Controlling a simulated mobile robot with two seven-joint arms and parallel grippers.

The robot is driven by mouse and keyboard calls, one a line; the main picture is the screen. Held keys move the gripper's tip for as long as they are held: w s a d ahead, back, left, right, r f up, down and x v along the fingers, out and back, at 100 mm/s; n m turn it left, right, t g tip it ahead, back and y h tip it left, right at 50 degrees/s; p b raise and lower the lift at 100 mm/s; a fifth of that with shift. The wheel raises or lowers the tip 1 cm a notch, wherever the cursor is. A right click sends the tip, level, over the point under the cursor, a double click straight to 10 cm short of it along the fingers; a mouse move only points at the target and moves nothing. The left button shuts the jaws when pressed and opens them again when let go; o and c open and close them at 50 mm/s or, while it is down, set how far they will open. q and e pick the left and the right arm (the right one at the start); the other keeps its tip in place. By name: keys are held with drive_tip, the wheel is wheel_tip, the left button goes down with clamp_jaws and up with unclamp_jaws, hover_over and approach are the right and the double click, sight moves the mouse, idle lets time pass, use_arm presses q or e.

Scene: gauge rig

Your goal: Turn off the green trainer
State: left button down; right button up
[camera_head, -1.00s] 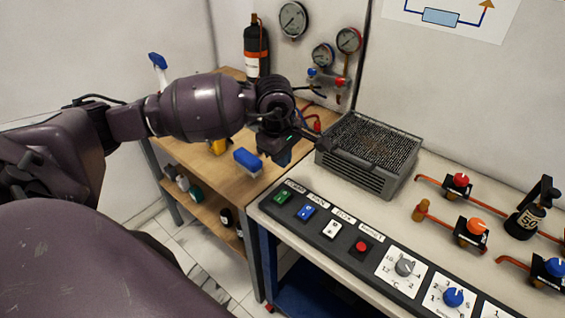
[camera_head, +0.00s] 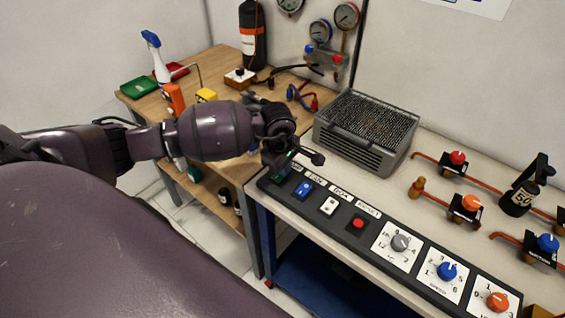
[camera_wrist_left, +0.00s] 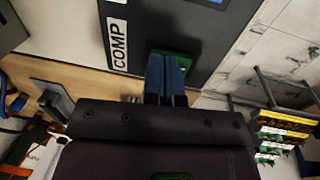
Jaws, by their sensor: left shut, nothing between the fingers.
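A green rocker switch sits at the left end of the black control panel (camera_head: 378,224). In the head view it is mostly hidden behind my left gripper (camera_head: 277,166). In the left wrist view, the green switch (camera_wrist_left: 188,62) shows partly beside the blue fingers of my left gripper (camera_wrist_left: 166,62), near a white label reading COMP (camera_wrist_left: 118,43). The fingers are shut with nothing between them. They are over the switch; I cannot tell whether they touch it or which way it is tipped. My right gripper is not in view.
A blue switch (camera_head: 303,190), white switch (camera_head: 328,206) and red button (camera_head: 357,223) follow along the panel, then several knobs. A grey grille box (camera_head: 368,130) stands behind. A wooden bench (camera_head: 215,68) at the left holds a spray bottle (camera_head: 154,55) and trays.

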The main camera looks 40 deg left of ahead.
use_arm(q)
drive_tip(key=shift+f, duration=0.2)
drive_tip(key=shift+f+g+b, duration=0.3)
drive_tip(key=shift+g+b, duration=0.2)
drive_tip(key=shift+b, duration=0.1)
drive_tip(key=shift+s, duration=0.25)
drive_tip(key=shift+s+p, duration=0.45)
drive_tip(key=shift+s, duration=0.2)
